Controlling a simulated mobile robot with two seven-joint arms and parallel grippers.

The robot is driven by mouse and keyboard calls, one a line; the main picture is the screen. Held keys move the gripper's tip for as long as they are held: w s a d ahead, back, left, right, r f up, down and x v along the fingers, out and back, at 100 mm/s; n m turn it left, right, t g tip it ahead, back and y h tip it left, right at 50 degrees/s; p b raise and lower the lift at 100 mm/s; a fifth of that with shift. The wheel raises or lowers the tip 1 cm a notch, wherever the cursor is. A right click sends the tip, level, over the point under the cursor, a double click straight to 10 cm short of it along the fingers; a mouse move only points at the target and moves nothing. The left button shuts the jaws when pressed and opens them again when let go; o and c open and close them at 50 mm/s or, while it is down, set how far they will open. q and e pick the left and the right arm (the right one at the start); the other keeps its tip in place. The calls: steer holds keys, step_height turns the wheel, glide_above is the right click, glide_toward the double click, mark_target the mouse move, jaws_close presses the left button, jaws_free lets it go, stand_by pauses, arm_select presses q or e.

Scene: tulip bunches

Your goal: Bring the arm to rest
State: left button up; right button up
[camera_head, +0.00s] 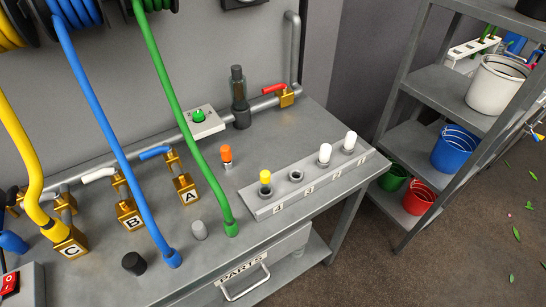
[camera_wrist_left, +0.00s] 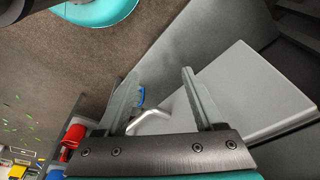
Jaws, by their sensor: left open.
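My left gripper (camera_wrist_left: 160,80) shows in the wrist view with its two grey fingers spread apart. I see nothing held between the fingertips. A pale curved bar (camera_wrist_left: 155,116) and a small blue piece (camera_wrist_left: 141,97) show behind the fingers; I cannot tell how far off they are. Neither gripper shows in the head view. There the grey workbench (camera_head: 185,258) carries brass blocks marked A (camera_head: 187,192), B (camera_head: 130,217) and C (camera_head: 72,244). The yellow hose (camera_head: 24,150) reaches block C. The blue hose (camera_head: 92,115) and green hose (camera_head: 178,100) end at the bench top.
A numbered rack (camera_head: 270,211) holds one yellow-topped and two white-topped pieces; one socket is empty. An orange-topped piece (camera_head: 226,155) stands behind it. Shelves (camera_head: 440,88) with buckets stand at right. A drawer marked PARTS (camera_head: 243,284) is at the bench front. Open floor lies right.

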arm_select(q)
steer(key=s+a+f+b, duration=0.1)
steer(key=s+f+b, duration=0.2)
steer(key=s+f, duration=0.4)
steer(key=s+a+f+g+b, duration=0.1)
steer(key=s+f+b, duration=0.2)
steer(key=s+f, duration=0.5)
step_height(320, 180, down, 5)
steer(key=shift+a+r, duration=0.1)
steer(key=shift+a, duration=0.2)
stand_by(0.4)
